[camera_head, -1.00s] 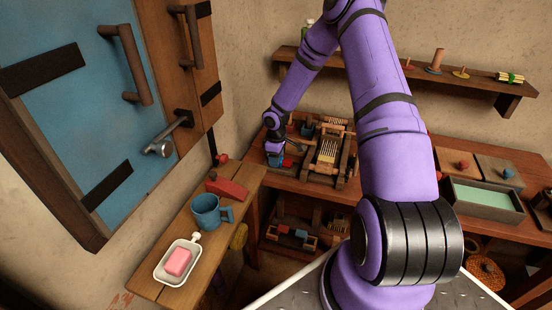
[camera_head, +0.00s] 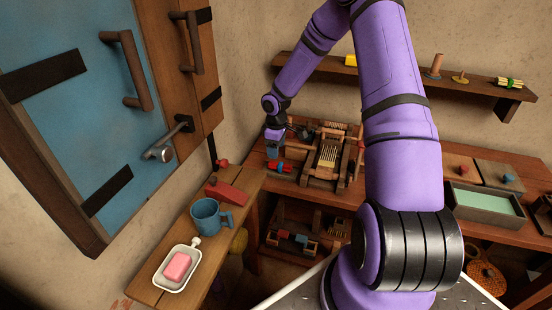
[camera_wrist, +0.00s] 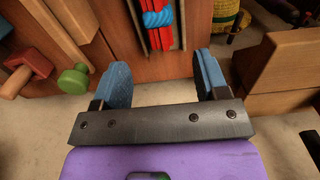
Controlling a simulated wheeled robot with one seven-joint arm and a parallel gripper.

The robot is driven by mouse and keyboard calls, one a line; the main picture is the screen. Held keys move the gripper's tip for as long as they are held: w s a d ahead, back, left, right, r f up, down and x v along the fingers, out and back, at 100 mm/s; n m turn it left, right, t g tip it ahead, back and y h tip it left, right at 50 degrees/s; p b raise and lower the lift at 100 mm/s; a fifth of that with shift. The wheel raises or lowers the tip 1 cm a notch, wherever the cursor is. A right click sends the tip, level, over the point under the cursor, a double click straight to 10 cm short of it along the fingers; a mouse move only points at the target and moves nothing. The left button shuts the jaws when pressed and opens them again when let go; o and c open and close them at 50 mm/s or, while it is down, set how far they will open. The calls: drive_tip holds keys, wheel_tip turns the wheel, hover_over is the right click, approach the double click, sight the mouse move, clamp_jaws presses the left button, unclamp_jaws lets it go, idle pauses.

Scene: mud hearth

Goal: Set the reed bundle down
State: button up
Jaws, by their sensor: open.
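A reed bundle (camera_wrist: 160,22) of red sticks with a blue binding lies on the wooden bench top, beyond the fingertips in the wrist view. In the head view the bundle (camera_head: 279,167) is small, at the left end of the back bench (camera_head: 400,172). My gripper (camera_wrist: 165,80) is open, with blue finger pads wide apart and nothing between them. In the head view my gripper (camera_head: 274,143) is just above the bundle, apart from it. The bundle's far end is cut off in the wrist view.
A wooden loom-like frame (camera_head: 328,155) stands right of the bundle. A wall shelf (camera_head: 440,82) holds another bundle (camera_head: 509,82), yellowish with a green band. A side bench at left carries a blue mug (camera_head: 207,214) and a pink soap (camera_head: 177,267) in a white dish.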

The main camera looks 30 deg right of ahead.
wheel_tip(320, 180, up, 5)
wheel_tip(320, 180, up, 15)
drive_tip(key=m+h, duration=0.2)
hover_over(276, 163)
drive_tip(key=s+a, duration=0.4)
drive_tip(key=s, duration=0.1)
drive_tip(key=s+a+r+m+t, duration=0.2)
drive_tip(key=s+a+r, duration=0.2)
drive_tip(key=s+r, duration=0.45)
drive_tip(key=s+a+r+m+t, duration=0.1)
drive_tip(key=s+a+r, duration=0.1)
drive_tip(key=s, duration=0.5)
drive_tip(key=s+a+r+m+t+y, duration=0.1)
drive_tip(key=s+a+r, duration=0.2)
drive_tip(key=s+r, duration=0.2)
drive_tip(key=s+a+r+m+t+y, duration=0.1)
drive_tip(key=s+a+r, duration=0.1)
drive_tip(key=s, duration=0.7)
drive_tip(key=shift+a+r+m, duration=0.15)
drive_tip(key=shift+r+m, duration=0.15)
drive_tip(key=shift+r, duration=0.6)
